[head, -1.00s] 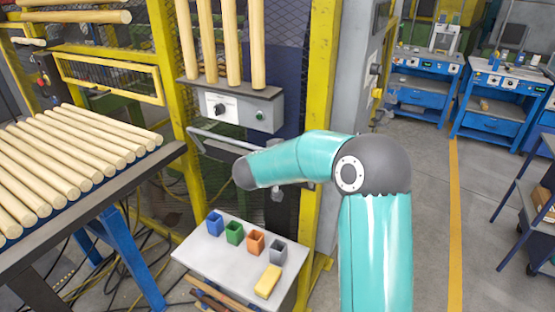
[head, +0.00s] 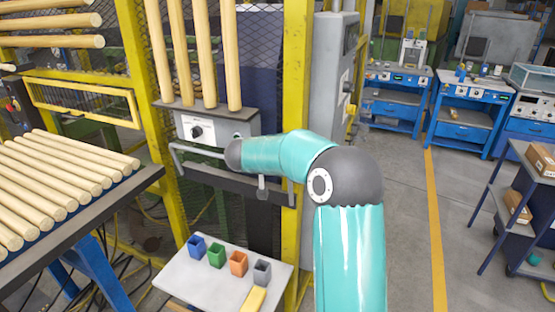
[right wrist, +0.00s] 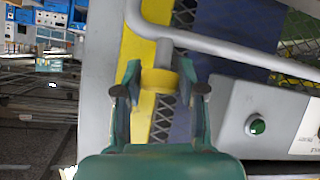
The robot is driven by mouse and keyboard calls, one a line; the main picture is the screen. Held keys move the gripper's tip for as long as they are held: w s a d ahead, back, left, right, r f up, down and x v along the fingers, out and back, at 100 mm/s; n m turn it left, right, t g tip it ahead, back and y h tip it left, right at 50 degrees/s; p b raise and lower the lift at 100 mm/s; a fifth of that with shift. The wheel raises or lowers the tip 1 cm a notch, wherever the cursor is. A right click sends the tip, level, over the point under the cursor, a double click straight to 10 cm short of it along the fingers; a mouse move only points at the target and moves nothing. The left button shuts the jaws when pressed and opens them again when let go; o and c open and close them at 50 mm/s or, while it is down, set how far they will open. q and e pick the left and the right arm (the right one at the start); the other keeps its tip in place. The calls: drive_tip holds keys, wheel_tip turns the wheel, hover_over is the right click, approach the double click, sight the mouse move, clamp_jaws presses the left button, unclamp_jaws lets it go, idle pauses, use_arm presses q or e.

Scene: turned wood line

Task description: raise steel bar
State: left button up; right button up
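The steel bar is a grey bent tube (head: 197,151) in front of the fence, below the control box in the head view. My right arm hides its right part there. In the right wrist view the bar (right wrist: 245,53) crosses the top, bends at the upper left and has a short post with a yellow collar. My right gripper (right wrist: 160,92) has its two green fingers spread on either side of this yellow collar. I cannot see clear contact. The right gripper is mostly hidden behind my forearm in the head view. My left gripper is not in view.
The control box (head: 215,127) with a dial and green button is above the bar. A yellow post (head: 294,100) stands close to my forearm. Below is a small table (head: 195,275) with coloured cups. A rack of turned wood rods (head: 62,180) is at the left.

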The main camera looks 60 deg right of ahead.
drive_tip(key=shift+o, duration=1.2)
drive_tip(key=shift+f, duration=0.1)
drive_tip(key=shift+a, duration=0.1)
drive_tip(key=w+v, duration=0.1)
drive_tip(key=v, duration=1.1)
drive_tip(key=shift+s, duration=0.45)
